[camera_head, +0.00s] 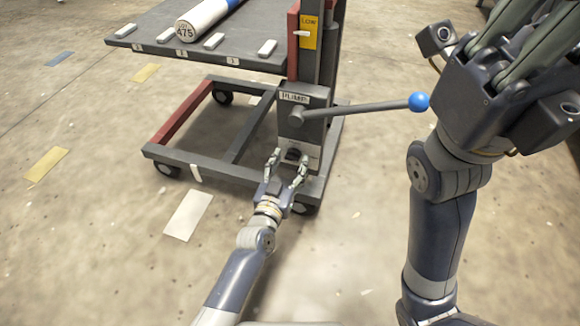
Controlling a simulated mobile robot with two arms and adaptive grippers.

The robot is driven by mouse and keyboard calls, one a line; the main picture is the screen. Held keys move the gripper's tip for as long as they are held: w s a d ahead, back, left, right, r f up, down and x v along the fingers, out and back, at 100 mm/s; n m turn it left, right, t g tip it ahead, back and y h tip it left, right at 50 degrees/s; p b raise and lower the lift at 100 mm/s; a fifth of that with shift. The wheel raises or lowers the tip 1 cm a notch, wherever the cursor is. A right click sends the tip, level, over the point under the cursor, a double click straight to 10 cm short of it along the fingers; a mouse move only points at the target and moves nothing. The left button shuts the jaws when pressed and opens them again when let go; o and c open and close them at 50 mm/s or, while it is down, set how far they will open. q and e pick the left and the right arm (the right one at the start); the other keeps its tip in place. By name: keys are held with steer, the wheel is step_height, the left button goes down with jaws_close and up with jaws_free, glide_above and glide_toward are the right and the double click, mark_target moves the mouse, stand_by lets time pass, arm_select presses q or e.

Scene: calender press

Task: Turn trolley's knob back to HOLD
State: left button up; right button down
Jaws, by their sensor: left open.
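The trolley's knob (292,154) is small and dark, low on the front of the grey pump box (318,110). My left gripper (287,162) is open, with one finger on each side of the knob. I cannot tell whether the fingers touch it. The HOLD marking and the knob's pointing direction are too small or hidden to read. My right gripper (512,62) is raised large at the upper right, away from the trolley. Its fingertips run out of the frame.
A grey lever with a blue ball (418,102) sticks out right from the pump box, above my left gripper. The trolley's dark deck (150,28) carries a white roll marked 475 (205,16). Its wheeled base frame (215,168) stands on open concrete floor.

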arm_select(q)
steer(key=shift+w+d, duration=0.1)
steer(key=shift+w, duration=0.05)
steer(key=shift+c, duration=0.4)
steer(key=c, duration=1)
